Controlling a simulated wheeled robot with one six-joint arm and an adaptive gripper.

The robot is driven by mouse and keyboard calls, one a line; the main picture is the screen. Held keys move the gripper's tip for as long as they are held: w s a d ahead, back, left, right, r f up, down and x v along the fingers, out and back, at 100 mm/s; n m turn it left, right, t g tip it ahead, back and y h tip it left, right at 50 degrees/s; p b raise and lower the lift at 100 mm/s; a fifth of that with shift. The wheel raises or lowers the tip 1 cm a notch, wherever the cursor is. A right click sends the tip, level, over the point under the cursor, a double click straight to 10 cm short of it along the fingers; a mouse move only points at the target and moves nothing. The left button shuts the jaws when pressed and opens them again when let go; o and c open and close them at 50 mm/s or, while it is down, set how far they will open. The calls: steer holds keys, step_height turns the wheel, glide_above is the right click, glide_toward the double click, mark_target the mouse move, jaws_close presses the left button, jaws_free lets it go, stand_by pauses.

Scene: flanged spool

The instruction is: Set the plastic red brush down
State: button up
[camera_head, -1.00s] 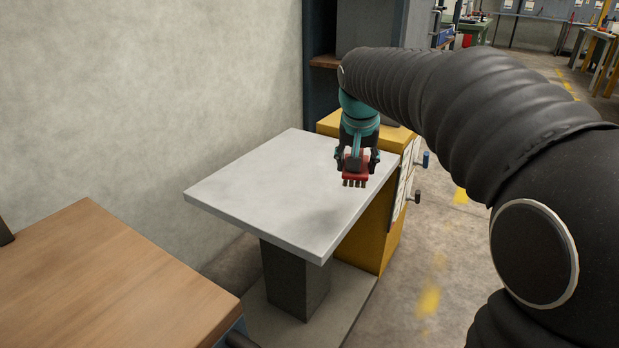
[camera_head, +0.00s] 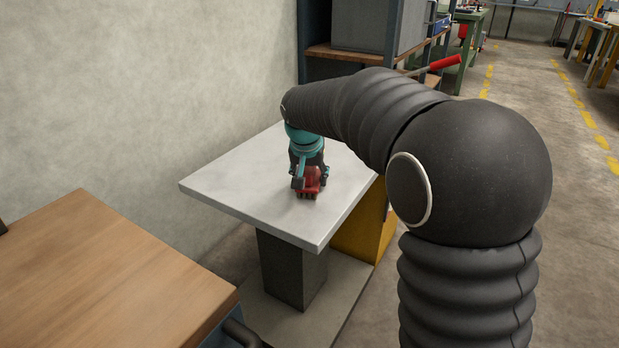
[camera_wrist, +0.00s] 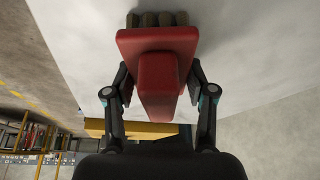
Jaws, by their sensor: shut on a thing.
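The red plastic brush (camera_head: 311,184) is in my gripper (camera_head: 309,177), over the light grey square tabletop (camera_head: 240,185). In the wrist view the brush (camera_wrist: 157,75) fills the space between the two fingers of my gripper (camera_wrist: 158,92), which are shut on its sides. Its brown bristle tufts (camera_wrist: 158,18) point away from the gripper toward the tabletop. In the head view the bristles look low over the surface; I cannot tell whether they touch it. The back of the brush is partly hidden by the fingers.
A wooden-topped bench (camera_head: 100,275) stands at the lower left. A plain wall (camera_head: 130,90) runs behind the table on the left. A yellow cabinet (camera_head: 365,228) stands at the table's right side. The tabletop around the brush is bare.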

steer(key=shift+f, duration=0.2)
steer(key=o, duration=1.1)
steer(key=shift+r, duration=0.15)
steer(key=shift+r, duration=0.2)
steer(key=d+p+v, duration=0.1)
steer(key=v, duration=1)
steer(key=s+d+n, duration=0.1)
steer(key=s+d, duration=0.3)
steer(key=s, duration=0.3)
steer(key=s+d, duration=0.4)
steer(key=s, duration=0.3)
steer(key=s+d+f, duration=0.2)
steer(key=s+f, duration=0.2)
steer(key=s, duration=0.4)
steer(key=s+d+f+n+t, duration=0.1)
steer(key=s+d+f, duration=0.1)
steer(key=s+f, duration=0.3)
steer(key=s, duration=0.3)
steer(key=shift+s+d+y, duration=0.15)
steer(key=shift+d+y, duration=0.05)
steer(key=shift+y, duration=0.2)
